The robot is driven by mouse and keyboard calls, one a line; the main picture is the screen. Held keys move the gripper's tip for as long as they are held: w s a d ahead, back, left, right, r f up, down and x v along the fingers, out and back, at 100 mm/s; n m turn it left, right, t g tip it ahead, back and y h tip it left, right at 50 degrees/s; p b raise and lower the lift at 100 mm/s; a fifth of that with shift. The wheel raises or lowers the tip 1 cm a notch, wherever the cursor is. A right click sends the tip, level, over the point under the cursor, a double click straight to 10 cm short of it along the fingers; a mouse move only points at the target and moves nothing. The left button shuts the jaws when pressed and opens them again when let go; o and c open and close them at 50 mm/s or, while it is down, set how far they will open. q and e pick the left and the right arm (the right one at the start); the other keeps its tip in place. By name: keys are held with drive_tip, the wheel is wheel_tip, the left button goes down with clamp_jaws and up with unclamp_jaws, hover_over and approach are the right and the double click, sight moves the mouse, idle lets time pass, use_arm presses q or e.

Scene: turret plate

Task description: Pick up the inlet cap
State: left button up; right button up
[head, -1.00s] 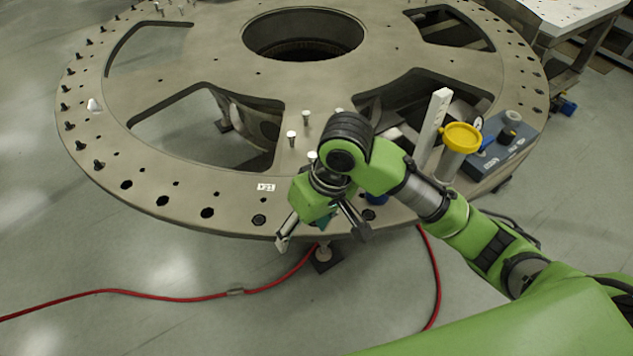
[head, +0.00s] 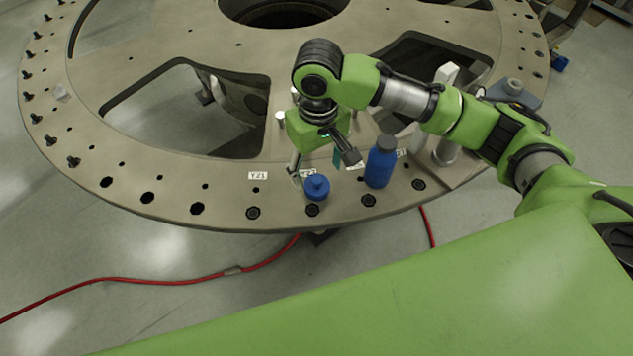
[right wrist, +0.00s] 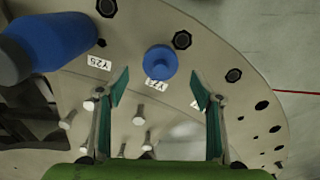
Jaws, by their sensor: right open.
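The inlet cap, which I take to be the small round blue piece with a knob on top (head: 316,189), sits on the front rim of the turret plate (head: 228,207). My right gripper (head: 323,164) is above the plate just behind the cap, pointing down, with its fingers spread and nothing between them. In the right wrist view the cap (right wrist: 160,64) lies just beyond the open fingertips (right wrist: 159,86), roughly centred between them. It partly covers a small white label. The cap appears apart from the fingers. My left gripper is not in view.
A blue bottle with a grey top (head: 381,166) stands just right of the cap; it also shows in the right wrist view (right wrist: 55,40). Several pale bolts (right wrist: 138,115) stand on the plate near the gripper. A red hose (head: 150,282) lies on the floor.

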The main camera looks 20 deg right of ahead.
sight(317, 180)
drive_tip(key=shift+f, duration=0.6)
wheel_tip(317, 180, down, 4)
drive_tip(key=shift+w+r+p, duration=0.1)
drive_tip(key=shift+r+p, duration=0.1)
drive_tip(key=shift+p, duration=0.4)
drive_tip(key=shift+f, duration=0.5)
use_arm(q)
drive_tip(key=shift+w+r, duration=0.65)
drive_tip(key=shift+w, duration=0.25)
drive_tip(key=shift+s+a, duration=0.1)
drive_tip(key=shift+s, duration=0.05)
use_arm(e)
drive_tip(key=c, duration=0.9)
